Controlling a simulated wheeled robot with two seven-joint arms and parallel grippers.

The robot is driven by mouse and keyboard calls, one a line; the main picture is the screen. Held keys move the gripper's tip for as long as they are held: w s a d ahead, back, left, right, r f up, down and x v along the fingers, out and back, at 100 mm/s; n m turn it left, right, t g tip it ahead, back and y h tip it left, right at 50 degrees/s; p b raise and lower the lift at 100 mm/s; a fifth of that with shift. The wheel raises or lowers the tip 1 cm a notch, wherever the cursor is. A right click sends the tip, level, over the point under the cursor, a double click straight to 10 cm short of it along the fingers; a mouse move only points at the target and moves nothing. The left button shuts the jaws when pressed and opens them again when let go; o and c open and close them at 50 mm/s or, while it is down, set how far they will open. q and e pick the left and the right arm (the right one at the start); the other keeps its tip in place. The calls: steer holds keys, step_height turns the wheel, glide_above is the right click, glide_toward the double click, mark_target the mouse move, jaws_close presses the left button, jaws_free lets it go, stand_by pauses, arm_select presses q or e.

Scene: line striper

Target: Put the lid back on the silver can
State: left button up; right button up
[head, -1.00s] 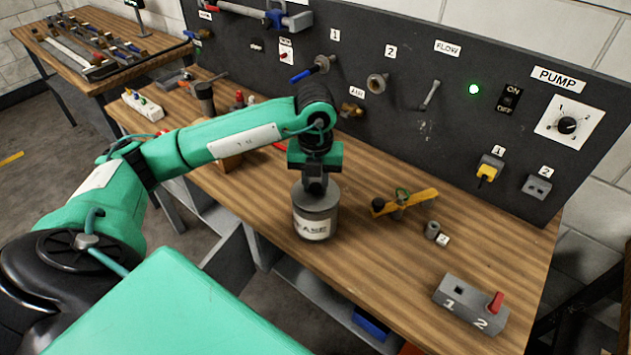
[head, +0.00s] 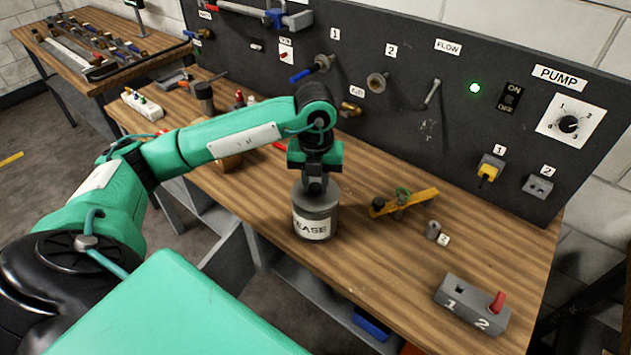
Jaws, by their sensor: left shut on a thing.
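The silver can (head: 315,224) stands upright on the wooden workbench, with a pale label ending in "EASE" on its side. My left gripper (head: 316,187) points straight down over the can's top. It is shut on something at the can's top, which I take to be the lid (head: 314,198). The lid looks level and at the can's rim; whether it is fully seated I cannot tell, as the gripper hides part of it. My right gripper is not in view.
A yellow-handled valve (head: 405,203), a small grey cylinder (head: 433,230) and a grey switch box (head: 472,304) with a red lever sit right of the can. The dark pump panel (head: 430,130) rises behind.

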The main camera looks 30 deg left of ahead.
arm_select(q)
steer(key=o, duration=1.5)
steer(key=shift+r, duration=0.15)
steer(key=shift+r+p, duration=0.5)
steer(key=shift+r, duration=0.2)
steer(key=shift+r+p, duration=1.45)
steer(key=shift+r, duration=1.2)
jaws_close()
